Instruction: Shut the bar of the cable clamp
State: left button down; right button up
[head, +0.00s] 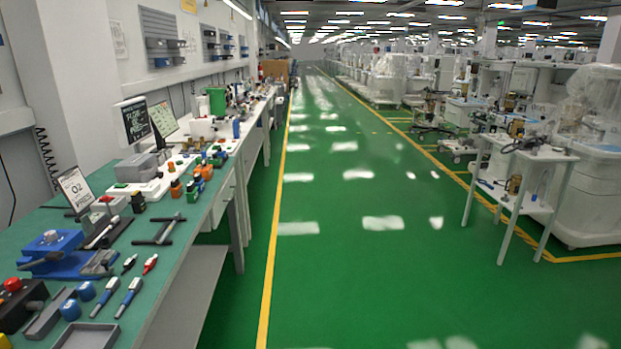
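I cannot pick out the cable clamp or its bar for certain. A blue fixture (52,243) with grey metal parts stands on the green-topped bench (205,212) at the left. A dark H-shaped piece (160,231) lies on the bench to its right, near the bench edge. A dark device (531,143) sits on a small white table at the right; its details are too small to tell. Neither of my grippers is in view.
Hand tools (129,297), a box with a red button (13,286), blue caps (86,291) and a grey tray (86,337) crowd the near bench. A white stand (519,165) is at the right. The green aisle floor (350,270) between is clear.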

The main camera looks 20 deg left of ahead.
aim_at(88, 225)
jog(key=i+j+u, duration=0.15)
jog(key=i+u, duration=0.35)
jog(key=i, duration=0.3)
jog(key=i+l+u, duration=0.2)
jog(key=i+u, duration=0.25)
jog(key=i, duration=0.35)
